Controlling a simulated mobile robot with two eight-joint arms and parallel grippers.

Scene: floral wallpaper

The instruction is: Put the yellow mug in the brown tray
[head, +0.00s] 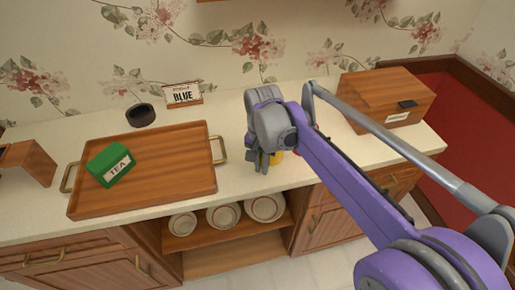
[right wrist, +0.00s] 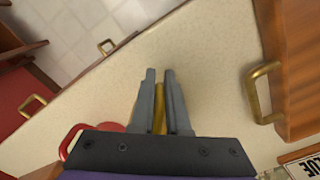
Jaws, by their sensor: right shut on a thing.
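The yellow mug (head: 277,158) is mostly hidden behind my right gripper (head: 262,162) in the head view. In the right wrist view a thin yellow part of the mug (right wrist: 159,94) shows between the fingers of my right gripper (right wrist: 159,80), which is shut on it. The gripper is over the counter, just right of the brown tray (head: 180,165). The tray's side and brass handle also show at the right of the right wrist view (right wrist: 302,75). I cannot tell how high the mug is above the counter. My left gripper is not in view.
A green tea box (head: 110,165) sits in the tray's left part; its right part is bare. A dark bowl (head: 142,115) and a "BLUE" sign (head: 183,94) stand behind. A wooden box (head: 385,98) is at right. A red object (right wrist: 108,127) lies near the gripper.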

